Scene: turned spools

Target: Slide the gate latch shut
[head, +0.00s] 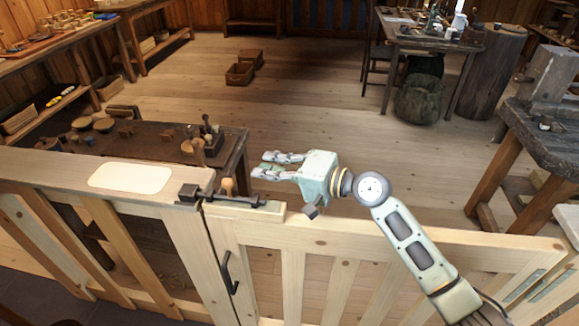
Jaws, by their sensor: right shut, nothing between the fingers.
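The gate latch (245,201) is a dark metal bolt lying along the top of the pale wooden gate (400,236). A small wooden knob (227,187) stands up from it. A dark keeper block (188,194) sits at the end of the fixed fence, left of the gap. The bolt's left end is close to this block; I cannot tell if it is inside. My right gripper (262,164) is shut and empty. In the picture it is above and right of the knob, apart from it, fingers pointing left. My left gripper is not in view.
A pale plate (130,178) lies on the fence top. A black pull handle (229,272) is on the gate's front. Behind the fence stands a dark low table (150,160) with wooden pieces. A workbench (545,122) stands at right. The floor beyond is mostly clear.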

